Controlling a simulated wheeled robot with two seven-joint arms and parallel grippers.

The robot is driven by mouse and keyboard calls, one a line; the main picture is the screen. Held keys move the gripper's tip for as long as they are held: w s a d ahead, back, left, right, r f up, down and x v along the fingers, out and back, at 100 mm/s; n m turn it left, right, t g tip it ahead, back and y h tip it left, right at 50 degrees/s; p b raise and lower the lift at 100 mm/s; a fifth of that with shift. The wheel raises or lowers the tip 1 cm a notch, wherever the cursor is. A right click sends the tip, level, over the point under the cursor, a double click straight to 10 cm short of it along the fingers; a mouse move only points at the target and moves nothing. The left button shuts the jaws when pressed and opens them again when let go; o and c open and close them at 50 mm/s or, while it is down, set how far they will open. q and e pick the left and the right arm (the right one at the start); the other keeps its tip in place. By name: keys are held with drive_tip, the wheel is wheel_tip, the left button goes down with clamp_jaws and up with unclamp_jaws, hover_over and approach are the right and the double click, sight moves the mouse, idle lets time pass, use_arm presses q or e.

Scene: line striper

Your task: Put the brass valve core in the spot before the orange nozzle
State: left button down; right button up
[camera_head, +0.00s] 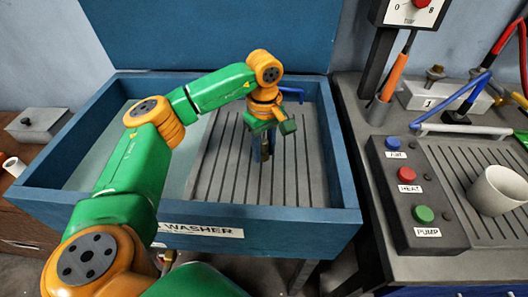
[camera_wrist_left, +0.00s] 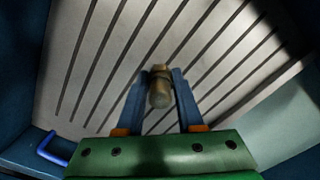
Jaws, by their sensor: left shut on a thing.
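My left gripper (camera_head: 263,152) reaches down into the blue washer basin, over its slatted grey floor. In the left wrist view, my left gripper (camera_wrist_left: 160,85) is shut on the brass valve core (camera_wrist_left: 160,90), a small stubby cylinder between the two blue fingers. In the head view the core is too small and covered to make out clearly. My right gripper is not in view.
The basin wall (camera_head: 345,190) stands between the gripper and the right bench. A blue handle (camera_head: 291,93) shows at the basin's back.

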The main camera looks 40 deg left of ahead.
sight(264, 141)
use_arm(q)
drive_tip(key=shift+f, duration=1.05)
drive_tip(key=shift+f, duration=0.1)
drive_tip(key=c, duration=0.5)
unclamp_jaws()
drive_tip(key=shift+d, duration=0.1)
drive_tip(key=shift+c, duration=0.2)
wheel_tip(264, 141, up, 12)
drive_tip(key=shift+r, duration=0.15)
